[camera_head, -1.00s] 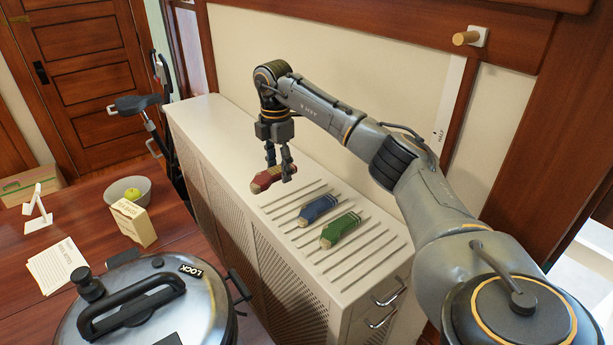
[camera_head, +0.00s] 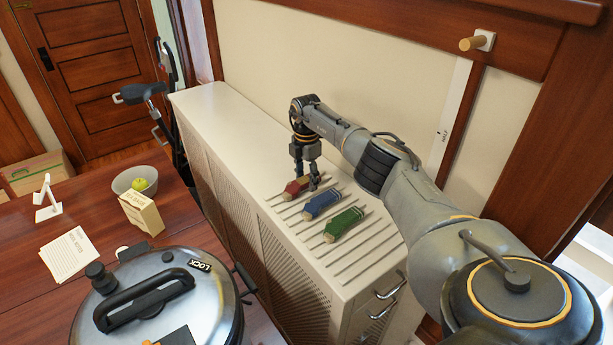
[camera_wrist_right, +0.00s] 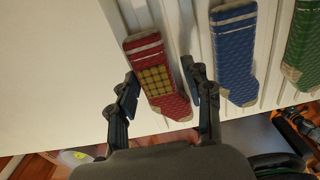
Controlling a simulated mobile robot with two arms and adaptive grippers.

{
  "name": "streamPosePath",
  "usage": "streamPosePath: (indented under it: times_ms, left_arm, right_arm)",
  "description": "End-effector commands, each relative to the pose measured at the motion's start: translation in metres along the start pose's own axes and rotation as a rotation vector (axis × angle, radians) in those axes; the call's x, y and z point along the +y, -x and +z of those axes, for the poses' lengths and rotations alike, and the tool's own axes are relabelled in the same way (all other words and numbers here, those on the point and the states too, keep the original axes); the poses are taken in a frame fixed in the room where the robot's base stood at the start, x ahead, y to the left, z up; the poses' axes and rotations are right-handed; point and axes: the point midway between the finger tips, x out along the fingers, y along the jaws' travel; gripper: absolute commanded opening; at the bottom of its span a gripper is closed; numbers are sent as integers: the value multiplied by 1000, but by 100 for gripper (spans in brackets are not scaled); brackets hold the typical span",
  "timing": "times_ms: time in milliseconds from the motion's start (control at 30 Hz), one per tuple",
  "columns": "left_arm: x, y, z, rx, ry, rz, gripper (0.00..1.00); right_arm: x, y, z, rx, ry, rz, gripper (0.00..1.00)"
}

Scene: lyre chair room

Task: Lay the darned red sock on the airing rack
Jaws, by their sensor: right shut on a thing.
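The red sock (camera_head: 295,187) is at the far end of the airing rack (camera_head: 371,255), beside the blue sock. It has a yellow checked darn, pale stripes and tan toe and heel, seen in the right wrist view (camera_wrist_right: 146,56). My right gripper (camera_head: 307,182) is shut on it, with a finger on each side in the wrist view (camera_wrist_right: 160,82). The sock is at or just above the rack's bars; I cannot tell whether it fully rests there. My left gripper is not in view.
A blue sock (camera_head: 322,204) and a green sock (camera_head: 344,223) lie on the rack nearer me. The cabinet top (camera_head: 230,125) beyond is bare. A lidded pot (camera_head: 150,300), a small box (camera_head: 141,213) and a bowl (camera_head: 128,184) stand on the wooden table at left.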

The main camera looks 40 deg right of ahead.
Motion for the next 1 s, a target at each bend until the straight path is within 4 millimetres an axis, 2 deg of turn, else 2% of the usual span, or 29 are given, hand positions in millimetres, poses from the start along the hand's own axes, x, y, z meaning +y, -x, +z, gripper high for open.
streamPosePath:
  times_ms: [300, 333, 400, 433, 700, 833, 1000]
  left_arm:
    - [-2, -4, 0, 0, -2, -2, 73]
    - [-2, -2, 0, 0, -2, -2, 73]
    - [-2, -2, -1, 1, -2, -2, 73]
    - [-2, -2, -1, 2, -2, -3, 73]
    - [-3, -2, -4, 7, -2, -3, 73]
    - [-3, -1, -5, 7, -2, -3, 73]
    - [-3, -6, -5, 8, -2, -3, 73]
  right_arm:
    - [0, -4, 0, 1, -1, 0, 26]
    - [0, -3, 0, 1, -1, 0, 56]
    - [0, -3, 0, 1, -1, 0, 70]
    - [0, -3, 0, 1, -1, 0, 73]
    - [0, -2, 0, 1, -1, 0, 73]
    - [0, 4, 0, 0, -1, 1, 73]
    - [1, 32, 1, 0, 0, 5, 73]
